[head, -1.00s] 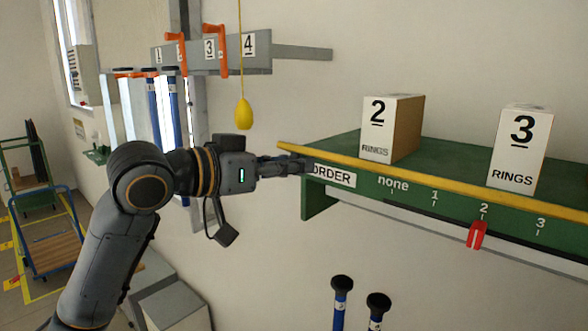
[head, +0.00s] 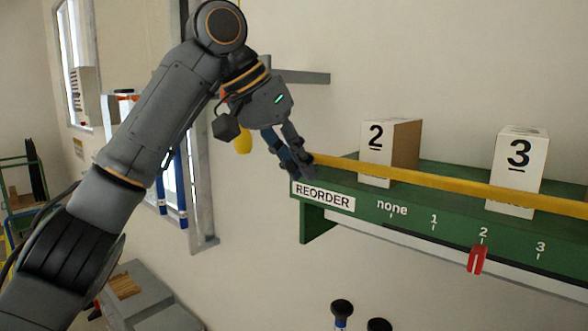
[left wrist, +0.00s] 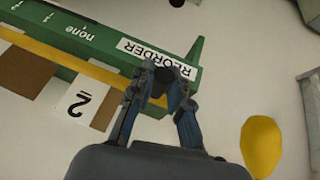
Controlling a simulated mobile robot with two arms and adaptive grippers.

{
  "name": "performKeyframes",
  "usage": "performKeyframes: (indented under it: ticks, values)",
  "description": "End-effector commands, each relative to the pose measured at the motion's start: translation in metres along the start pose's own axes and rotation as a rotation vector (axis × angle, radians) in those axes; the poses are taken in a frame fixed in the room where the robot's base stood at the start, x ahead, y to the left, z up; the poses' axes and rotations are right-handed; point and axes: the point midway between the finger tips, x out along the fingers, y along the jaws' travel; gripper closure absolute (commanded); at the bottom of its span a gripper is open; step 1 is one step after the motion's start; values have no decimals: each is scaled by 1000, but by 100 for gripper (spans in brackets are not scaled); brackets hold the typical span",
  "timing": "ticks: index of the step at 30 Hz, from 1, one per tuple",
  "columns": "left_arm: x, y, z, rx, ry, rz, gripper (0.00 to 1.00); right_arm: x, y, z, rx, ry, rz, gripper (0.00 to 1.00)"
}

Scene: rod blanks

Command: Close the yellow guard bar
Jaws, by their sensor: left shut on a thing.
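The yellow guard bar (head: 450,184) runs along the front of the green shelf (head: 365,204), crossing in front of the lower parts of the white boxes marked 2 (head: 376,150) and 3 (head: 516,165). Its left end is at my left gripper (head: 300,165), just above the REORDER label. My left gripper is shut on the bar there; the fingers hide the bar's tip. In the left wrist view, the bar (left wrist: 85,68) reaches the fingers (left wrist: 163,88) from the left, the scene appearing upside down. My right gripper is not in view.
A red slider (head: 478,260) sits near mark 2 on the shelf front. A yellow hanging pull (head: 243,143) is left of the gripper, also seen in the left wrist view (left wrist: 261,146). Black-capped blue posts (head: 341,308) show below.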

Motion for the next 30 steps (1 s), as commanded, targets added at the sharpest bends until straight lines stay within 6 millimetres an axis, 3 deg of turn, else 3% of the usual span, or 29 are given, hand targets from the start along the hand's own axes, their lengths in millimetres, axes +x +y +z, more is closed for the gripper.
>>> performKeyframes:
  ticks: [15, 30]
  values:
    - [-1, 1, -10, -39, -199, -13, 100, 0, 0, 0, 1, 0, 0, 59]
    - [0, 1, -11, -44, -239, -14, 100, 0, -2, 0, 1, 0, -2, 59]
